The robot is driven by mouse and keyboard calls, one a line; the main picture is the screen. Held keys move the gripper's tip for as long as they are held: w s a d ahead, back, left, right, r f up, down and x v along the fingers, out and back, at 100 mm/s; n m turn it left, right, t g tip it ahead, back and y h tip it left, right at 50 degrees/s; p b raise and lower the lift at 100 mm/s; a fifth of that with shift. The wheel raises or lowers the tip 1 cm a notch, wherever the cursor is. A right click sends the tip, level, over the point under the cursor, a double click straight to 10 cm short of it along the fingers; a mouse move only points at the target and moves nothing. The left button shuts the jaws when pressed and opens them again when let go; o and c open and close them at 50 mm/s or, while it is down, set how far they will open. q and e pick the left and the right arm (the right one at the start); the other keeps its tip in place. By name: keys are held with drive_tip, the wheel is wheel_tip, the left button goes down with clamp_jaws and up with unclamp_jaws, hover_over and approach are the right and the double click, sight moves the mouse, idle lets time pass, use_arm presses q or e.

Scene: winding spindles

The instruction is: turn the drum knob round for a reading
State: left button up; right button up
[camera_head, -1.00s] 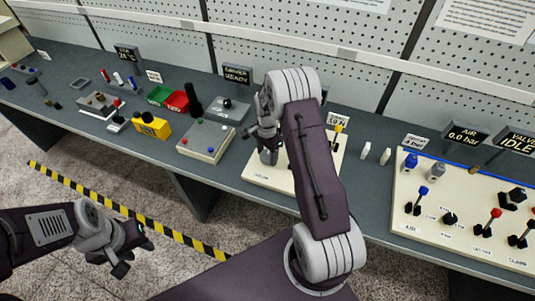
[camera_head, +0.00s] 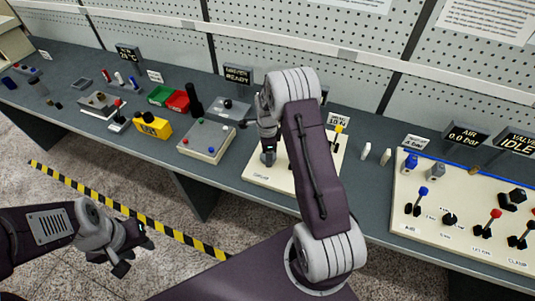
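My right gripper (camera_head: 268,156) points down over the left part of a cream panel (camera_head: 262,180), low at its surface. Its own wrist and arm cover much of the panel, and no drum knob can be made out clearly beneath it. Whether its fingers are shut on a knob cannot be told. A small display reading "WINDER READY" (camera_head: 237,74) stands behind the bench items. My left gripper (camera_head: 133,250) hangs in front of the bench over the floor, with its fingers apart and empty.
A yellow-handled lever (camera_head: 338,130) stands on the cream panel's right side. A control panel (camera_head: 405,228) with several levers is at the right. A button box (camera_head: 206,140), a yellow block (camera_head: 153,127) and red and green bins (camera_head: 176,102) are to the left.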

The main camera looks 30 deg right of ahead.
drive_tip(key=shift+f, duration=0.1)
idle(0.3)
drive_tip(key=o, duration=1.4)
drive_tip(key=shift+a, duration=0.1)
drive_tip(key=shift+r, duration=0.2)
wheel_tip(320, 180, up, 9)
drive_tip(key=shift+f+b, duration=0.1)
drive_tip(key=shift+b, duration=0.25)
